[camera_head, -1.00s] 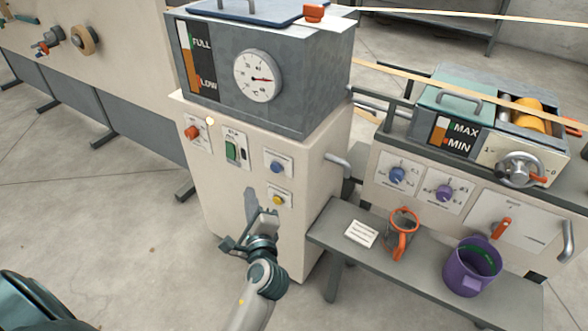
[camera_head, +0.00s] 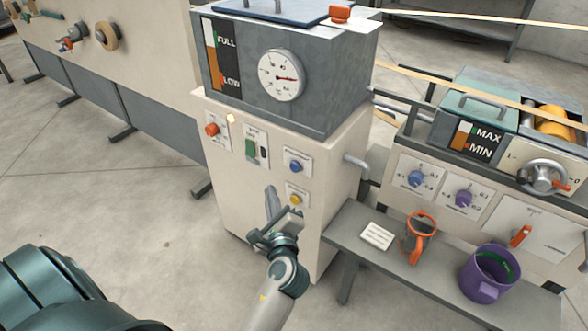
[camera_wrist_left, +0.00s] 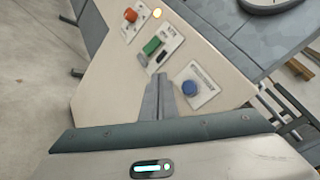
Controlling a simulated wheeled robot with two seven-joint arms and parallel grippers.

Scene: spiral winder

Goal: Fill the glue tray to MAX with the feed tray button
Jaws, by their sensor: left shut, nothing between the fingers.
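The glue tray (camera_head: 507,118) is at the right, with a black MAX/MIN gauge (camera_head: 475,140) whose orange bar appears to end between the marks. My left gripper (camera_head: 270,190) is shut and empty, before the panel, left of the yellow button and below the blue one. In the left wrist view the fingertips (camera_wrist_left: 159,80) appear left of the blue button (camera_wrist_left: 190,94). My right gripper is not in view.
An orange-red knob (camera_head: 212,129) and a green switch (camera_head: 251,147) share the panel. Above it stands a tank (camera_head: 335,85) with a FULL/LOW gauge and dial.

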